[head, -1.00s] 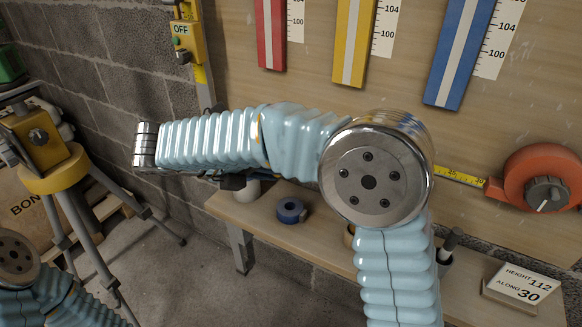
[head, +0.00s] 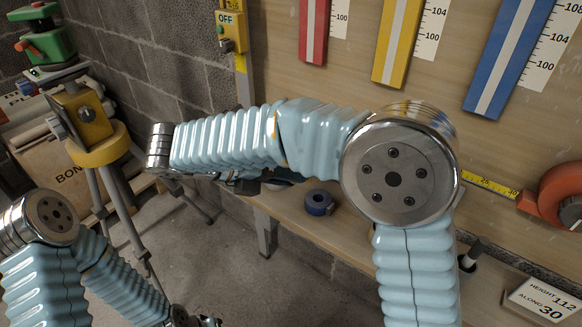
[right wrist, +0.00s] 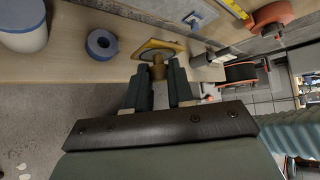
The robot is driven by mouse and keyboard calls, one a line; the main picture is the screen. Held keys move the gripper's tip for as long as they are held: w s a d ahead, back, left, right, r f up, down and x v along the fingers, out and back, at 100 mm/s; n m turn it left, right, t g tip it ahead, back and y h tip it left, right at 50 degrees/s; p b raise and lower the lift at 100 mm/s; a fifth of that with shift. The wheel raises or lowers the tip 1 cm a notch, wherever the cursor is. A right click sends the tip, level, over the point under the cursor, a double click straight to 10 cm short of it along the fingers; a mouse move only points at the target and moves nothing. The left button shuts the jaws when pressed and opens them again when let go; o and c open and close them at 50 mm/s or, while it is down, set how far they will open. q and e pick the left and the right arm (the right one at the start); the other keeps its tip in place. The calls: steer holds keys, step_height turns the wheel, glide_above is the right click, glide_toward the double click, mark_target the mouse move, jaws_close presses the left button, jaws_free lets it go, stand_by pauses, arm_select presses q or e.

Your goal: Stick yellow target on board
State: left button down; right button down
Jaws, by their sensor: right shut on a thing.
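The yellow target (right wrist: 163,47) is a flat yellow plate with a brown knob under it. In the right wrist view my right gripper (right wrist: 168,72) is shut on that knob, in front of the bench. In the head view the right gripper is mostly hidden behind my own forearm; only dark parts show. The board (head: 330,90) is an upright tan panel with red, yellow and blue strips, each beside a white number scale. The target is apart from the strips. My left arm shows at the lower left, but its gripper is not visible.
A bench (head: 290,210) runs below the board with a blue tape roll (head: 320,203) on it. An orange tape measure (head: 555,195) and a sign reading HEIGHT 112, ALONG 30 (head: 540,300) are at the right. A yellow tripod device (head: 85,120) stands at the left.

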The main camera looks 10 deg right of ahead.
steer(key=shift+s+a+p, duration=0.45)
steer(key=shift+s+a, duration=0.25)
steer(key=shift+a, duration=0.15)
